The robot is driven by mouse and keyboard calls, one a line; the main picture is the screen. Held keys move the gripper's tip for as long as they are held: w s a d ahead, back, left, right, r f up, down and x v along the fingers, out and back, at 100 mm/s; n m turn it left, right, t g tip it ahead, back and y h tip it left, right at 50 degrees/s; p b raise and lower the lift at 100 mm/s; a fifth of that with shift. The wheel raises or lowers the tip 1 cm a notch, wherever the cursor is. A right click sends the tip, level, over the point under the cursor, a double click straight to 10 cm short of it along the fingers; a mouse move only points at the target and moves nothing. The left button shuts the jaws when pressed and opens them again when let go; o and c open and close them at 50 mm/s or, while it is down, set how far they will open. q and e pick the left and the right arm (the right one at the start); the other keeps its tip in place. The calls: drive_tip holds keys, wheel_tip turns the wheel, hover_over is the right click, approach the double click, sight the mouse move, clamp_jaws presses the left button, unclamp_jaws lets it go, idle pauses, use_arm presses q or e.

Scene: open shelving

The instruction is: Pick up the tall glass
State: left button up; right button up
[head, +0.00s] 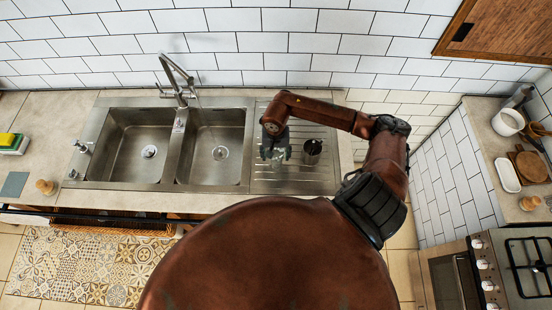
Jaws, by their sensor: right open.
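A clear tall glass (278,161) stands on the ribbed drainboard (300,180) to the right of the sink basins. My right gripper (276,152) is right over it, with its dark fingers apart at either side of the glass. Whether the fingers touch the glass cannot be told. The gripper hides part of the glass. My left gripper is not in view.
A dark metal cup (312,150) stands on the drainboard close to the right of my right gripper. Two steel sink basins (215,145) lie to the left, with a faucet (177,80) behind them. A tiled wall (250,45) is at the back.

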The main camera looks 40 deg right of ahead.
drive_tip(key=f, duration=0.1)
drive_tip(key=f+p, duration=0.1)
drive_tip(key=f, duration=0.1)
drive_tip(key=shift+s+f, duration=0.25)
drive_tip(key=shift+f, duration=0.45)
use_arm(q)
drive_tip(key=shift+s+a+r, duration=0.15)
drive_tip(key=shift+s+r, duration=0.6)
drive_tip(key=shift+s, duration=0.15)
use_arm(e)
drive_tip(key=c, duration=0.5)
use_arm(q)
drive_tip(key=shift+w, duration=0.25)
use_arm(e)
drive_tip(key=c, duration=1)
